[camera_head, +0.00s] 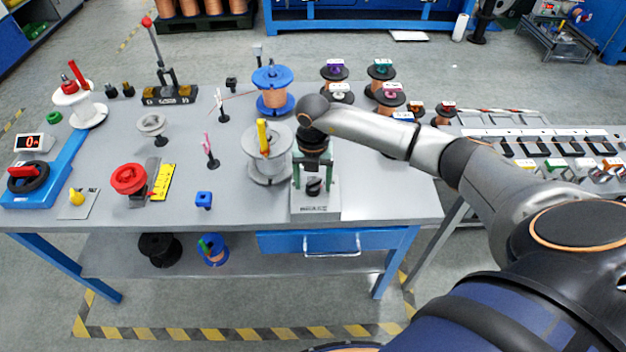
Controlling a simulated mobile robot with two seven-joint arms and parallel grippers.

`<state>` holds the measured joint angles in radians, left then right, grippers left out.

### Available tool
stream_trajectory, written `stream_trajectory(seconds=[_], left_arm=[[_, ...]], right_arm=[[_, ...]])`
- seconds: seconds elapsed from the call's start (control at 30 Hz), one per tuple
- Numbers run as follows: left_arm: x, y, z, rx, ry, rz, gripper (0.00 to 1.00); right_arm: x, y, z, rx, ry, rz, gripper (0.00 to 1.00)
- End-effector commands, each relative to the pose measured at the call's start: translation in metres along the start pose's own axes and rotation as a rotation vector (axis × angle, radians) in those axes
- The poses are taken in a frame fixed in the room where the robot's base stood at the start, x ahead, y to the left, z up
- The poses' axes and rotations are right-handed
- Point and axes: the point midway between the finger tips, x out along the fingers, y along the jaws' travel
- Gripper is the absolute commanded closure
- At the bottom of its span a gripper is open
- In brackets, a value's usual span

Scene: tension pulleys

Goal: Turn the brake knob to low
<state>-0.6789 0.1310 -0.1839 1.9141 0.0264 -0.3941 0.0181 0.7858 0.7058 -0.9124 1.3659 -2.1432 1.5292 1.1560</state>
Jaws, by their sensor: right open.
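The brake knob (314,187) is a small black knob on a light grey brake box (315,209) with dark lettering on its front, near the table's front edge. My right gripper (313,179) points down over the box, with its greenish fingers spread apart on the left and right of the knob. It is open, and I cannot tell whether the fingers touch the knob. The gripper's body hides the back of the box, and the knob's setting is too small to read. My left gripper is not in view.
A grey spool with a yellow handle (268,158) stands just left of the box. A blue spool with copper wire (273,90) stands behind it. Several small spools stand at the back right.

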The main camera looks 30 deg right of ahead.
Motion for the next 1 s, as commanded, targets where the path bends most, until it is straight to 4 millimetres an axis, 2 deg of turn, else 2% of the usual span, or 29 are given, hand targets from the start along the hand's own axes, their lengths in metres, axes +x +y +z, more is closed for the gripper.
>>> stream_trajectory(seconds=[0.23, 0.9, 1.0], left_arm=[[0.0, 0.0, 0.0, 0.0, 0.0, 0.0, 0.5], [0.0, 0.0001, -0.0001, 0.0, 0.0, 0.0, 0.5], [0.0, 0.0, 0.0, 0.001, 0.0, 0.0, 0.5]], right_arm=[[0.0008, -0.0001, -0.0002, 0.0, 0.0, -0.001, 0.26], [0.0002, -0.0001, 0.0001, 0.0, 0.0, 0.0, 1.0], [0.0001, -0.0001, 0.0001, 0.0, 0.0, 0.0, 1.0]])
